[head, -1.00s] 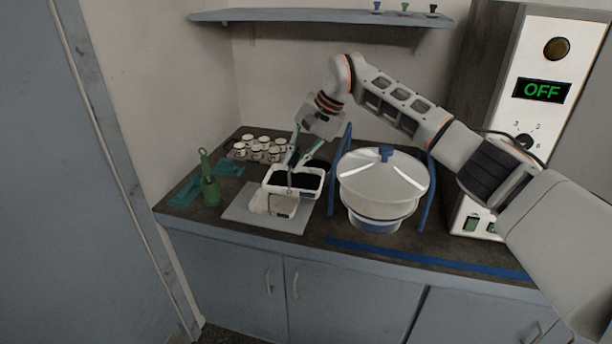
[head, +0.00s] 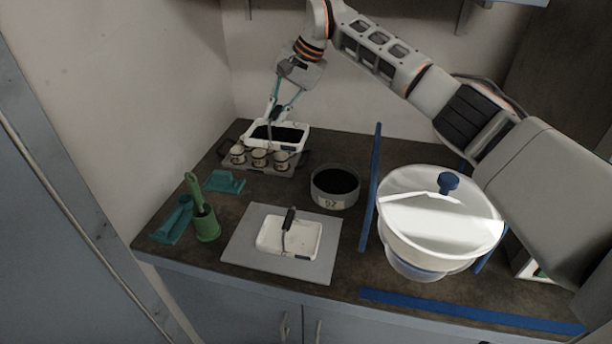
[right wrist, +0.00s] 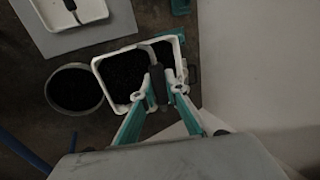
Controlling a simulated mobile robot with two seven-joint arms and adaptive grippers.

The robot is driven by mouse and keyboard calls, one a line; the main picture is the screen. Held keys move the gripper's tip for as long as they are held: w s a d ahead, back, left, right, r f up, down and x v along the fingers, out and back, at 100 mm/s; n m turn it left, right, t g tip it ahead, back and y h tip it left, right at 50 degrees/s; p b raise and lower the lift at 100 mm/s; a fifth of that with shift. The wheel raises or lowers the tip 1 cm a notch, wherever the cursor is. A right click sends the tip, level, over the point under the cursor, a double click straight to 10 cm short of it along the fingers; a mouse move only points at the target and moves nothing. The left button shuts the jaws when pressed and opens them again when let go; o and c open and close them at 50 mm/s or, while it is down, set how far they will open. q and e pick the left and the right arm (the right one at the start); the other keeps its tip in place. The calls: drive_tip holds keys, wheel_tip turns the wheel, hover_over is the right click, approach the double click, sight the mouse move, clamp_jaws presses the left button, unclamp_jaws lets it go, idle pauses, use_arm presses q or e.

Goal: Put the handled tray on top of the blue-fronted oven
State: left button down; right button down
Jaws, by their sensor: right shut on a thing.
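A flat tray (head: 233,164) with a dark loop handle at each end lies at the back left of the counter. Several small white cups (head: 259,158) stand on it; its back part is hidden. My right gripper (head: 271,122) is shut on the handle of a white pan (head: 304,139) full of black grains, which is above the tray's back part. In the right wrist view my fingers (right wrist: 156,92) close on the dark handle over the pan (right wrist: 99,68). My left gripper and the blue-fronted oven are not in view.
A white pan (head: 262,240) with a handle sits on a grey mat (head: 240,253). A round dark-filled bowl (head: 322,195), a green holder (head: 206,226) and a large white lidded vessel (head: 435,235) between blue posts stand around it. A blue strip (head: 470,315) runs along the front.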

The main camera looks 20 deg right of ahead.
wheel_tip(320, 180, down, 19)
drive_tip(key=shift+s+f+p, duration=0.1)
drive_tip(key=shift+p, duration=0.25)
drive_tip(key=shift+f, duration=0.1)
drive_tip(key=c, duration=2)
unclamp_jaws()
drive_tip(key=shift+c, duration=0.2)
